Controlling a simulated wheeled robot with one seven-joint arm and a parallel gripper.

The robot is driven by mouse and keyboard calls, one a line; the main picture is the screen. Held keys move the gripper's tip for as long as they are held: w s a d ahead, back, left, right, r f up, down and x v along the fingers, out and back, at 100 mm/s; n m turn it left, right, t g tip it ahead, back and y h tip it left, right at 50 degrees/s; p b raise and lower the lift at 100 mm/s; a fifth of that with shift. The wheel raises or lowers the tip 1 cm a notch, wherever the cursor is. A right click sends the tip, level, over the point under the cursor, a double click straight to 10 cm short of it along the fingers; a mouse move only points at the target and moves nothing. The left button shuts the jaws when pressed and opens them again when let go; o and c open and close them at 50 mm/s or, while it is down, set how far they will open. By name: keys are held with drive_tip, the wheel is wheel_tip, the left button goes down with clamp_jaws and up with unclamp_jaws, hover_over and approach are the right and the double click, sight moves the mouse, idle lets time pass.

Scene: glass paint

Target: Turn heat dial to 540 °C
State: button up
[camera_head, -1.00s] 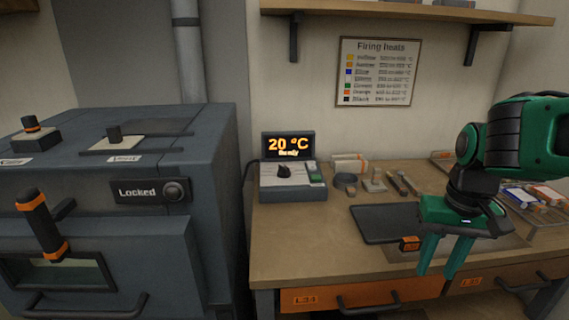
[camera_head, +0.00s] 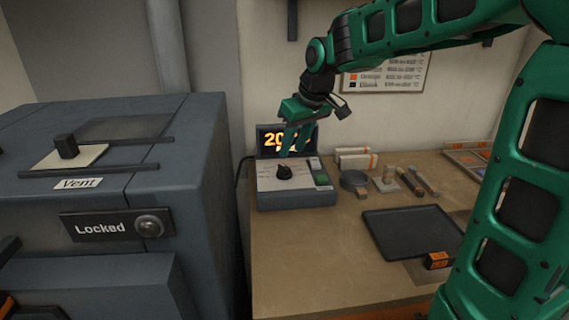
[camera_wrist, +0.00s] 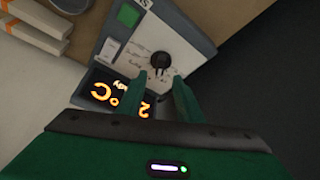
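The heat dial is a black knob (camera_head: 284,172) on the sloped face of a grey control box (camera_head: 300,197) on the workbench. In the wrist view the knob (camera_wrist: 161,60) sits just beyond my fingertips, slightly toward the top. The orange display (camera_head: 275,140) behind it is partly hidden by my fingers; it starts with "20" in the head view and shows "°C" in the wrist view. My gripper (camera_head: 293,153) points down above the box. Its two green fingers (camera_wrist: 163,82) are apart, with nothing between them, and do not appear to touch the knob.
A green button (camera_head: 322,178) is on the box, right of the knob. The kiln (camera_head: 110,200), labelled Locked, stands left. Small tools, a tape roll (camera_head: 354,180) and a dark tray (camera_head: 412,232) lie right on the bench. The bench front is clear.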

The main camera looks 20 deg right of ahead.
sight(285, 167)
drive_tip(key=x, duration=0.7)
drive_tip(key=shift+a+f, duration=0.1)
drive_tip(key=shift+f, duration=0.2)
clamp_jaws()
